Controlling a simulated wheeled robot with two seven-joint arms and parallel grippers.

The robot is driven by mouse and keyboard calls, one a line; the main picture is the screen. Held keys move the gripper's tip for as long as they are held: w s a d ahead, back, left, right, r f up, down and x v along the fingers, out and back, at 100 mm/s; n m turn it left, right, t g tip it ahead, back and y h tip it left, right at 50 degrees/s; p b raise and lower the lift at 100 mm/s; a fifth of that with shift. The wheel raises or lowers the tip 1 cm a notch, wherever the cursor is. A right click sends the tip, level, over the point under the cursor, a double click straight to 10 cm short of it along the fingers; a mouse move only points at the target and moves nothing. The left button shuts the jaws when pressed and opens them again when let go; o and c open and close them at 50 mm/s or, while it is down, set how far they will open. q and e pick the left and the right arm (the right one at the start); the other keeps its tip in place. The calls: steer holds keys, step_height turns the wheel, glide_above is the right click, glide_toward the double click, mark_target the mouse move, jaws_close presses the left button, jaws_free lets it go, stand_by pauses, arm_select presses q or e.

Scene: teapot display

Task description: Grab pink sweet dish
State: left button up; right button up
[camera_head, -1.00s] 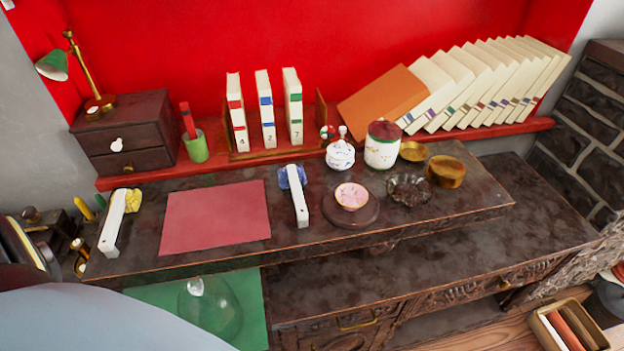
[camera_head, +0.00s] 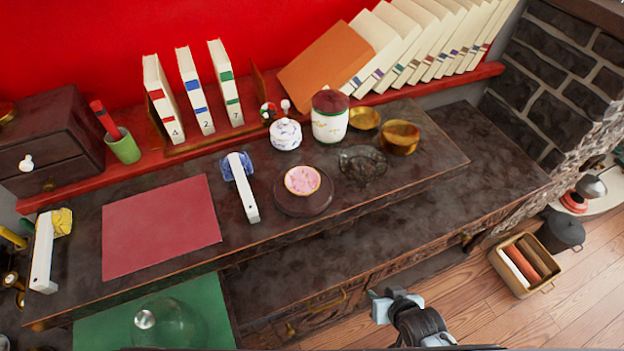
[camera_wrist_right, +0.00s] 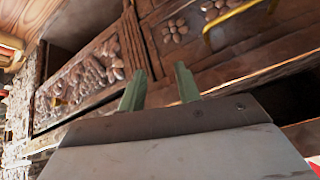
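The pink sweet dish (camera_head: 302,180) is a small round dish with a gold rim. It sits on a dark round plate (camera_head: 292,207) on the raised shelf of the dark desk. My right gripper (camera_head: 392,299) is low in front of the desk, well below and to the right of the dish. In the right wrist view its two green fingers (camera_wrist_right: 159,88) are apart with nothing between them, facing the carved drawer fronts. The dish is not in the right wrist view. My left gripper is not in view.
Near the dish stand a white sugar pot (camera_head: 285,134), a lidded jar (camera_head: 330,118), a glass bowl (camera_head: 362,165), a brass bowl (camera_head: 399,138) and a white bar-like object (camera_head: 243,188). A glass dome (camera_head: 165,325) is at the lower left.

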steer(key=w+a+r+t+y, duration=0.1)
steer(key=w+a+r, duration=0.15)
steer(key=r, duration=0.35)
steer(key=w+a+r+t+y, duration=0.1)
steer(key=w+a+r+t, duration=0.1)
steer(key=w+r, duration=0.3)
steer(key=m+t+y+p, duration=0.1)
steer(key=t+y, duration=0.1)
glide_toward(319, 179)
steer(key=w, duration=0.1)
steer(key=w+f, duration=0.1)
steer(key=w+a, duration=0.1)
steer(key=shift+w+f+t+b, duration=0.2)
steer(key=shift+f+t+b, duration=0.05)
steer(key=shift+t+b, duration=0.15)
steer(key=shift+s+a+b+x, duration=0.1)
steer(key=shift+a+b+x, duration=0.05)
steer(key=shift+x, duration=1.3)
steer(key=shift+s+a+b+x, duration=0.1)
steer(key=shift+a+b+x, duration=0.05)
steer(key=shift+x, duration=1.25)
steer(key=shift+f, duration=0.1)
jaws_close()
